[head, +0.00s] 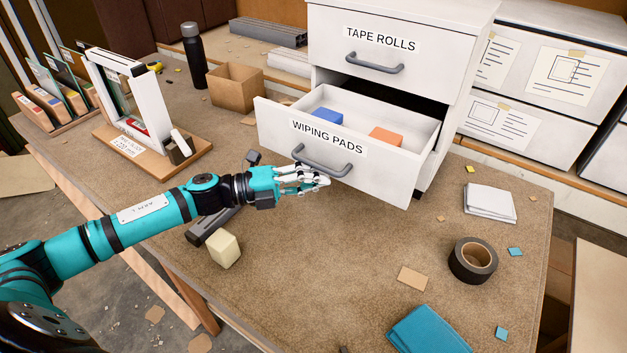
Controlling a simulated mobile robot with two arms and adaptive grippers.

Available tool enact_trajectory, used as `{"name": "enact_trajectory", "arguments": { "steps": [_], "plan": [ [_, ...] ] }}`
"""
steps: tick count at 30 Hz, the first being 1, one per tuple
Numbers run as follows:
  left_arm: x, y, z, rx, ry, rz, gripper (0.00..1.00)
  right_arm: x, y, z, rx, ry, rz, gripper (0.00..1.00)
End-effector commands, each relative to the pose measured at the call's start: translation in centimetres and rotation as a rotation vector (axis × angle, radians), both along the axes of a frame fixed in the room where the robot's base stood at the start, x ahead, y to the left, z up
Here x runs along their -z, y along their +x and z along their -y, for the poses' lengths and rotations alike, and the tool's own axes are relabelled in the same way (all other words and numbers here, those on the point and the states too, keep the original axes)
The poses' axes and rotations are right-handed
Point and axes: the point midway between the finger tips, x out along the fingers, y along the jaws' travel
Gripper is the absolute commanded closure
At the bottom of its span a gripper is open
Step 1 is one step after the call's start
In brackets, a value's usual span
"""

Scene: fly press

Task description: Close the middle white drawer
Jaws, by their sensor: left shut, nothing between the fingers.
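The white drawer labelled WIPING PADS (270,128) is pulled out from the white cabinet (480,14), below a shut drawer labelled TAPE ROLLS (350,22). A blue block (328,117) and an orange block (386,136) lie inside the open drawer. Its grey handle (345,172) is on the front face. My right gripper is not in view.
On the brown table are a tape roll (473,261), white folded cloth (490,203), teal cloth (430,330) and cream block (223,249). A white frame on a wooden base (150,150), an open cardboard box (237,88) and a black bottle (194,58) stand left.

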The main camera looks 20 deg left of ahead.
Motion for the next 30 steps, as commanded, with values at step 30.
{"name": "enact_trajectory", "arguments": {
  "steps": [30],
  "plan": [
    [0.2,19.2,3.7,-0.002,0.000,0.001,1.00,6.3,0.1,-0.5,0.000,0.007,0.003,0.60]
  ]
}}
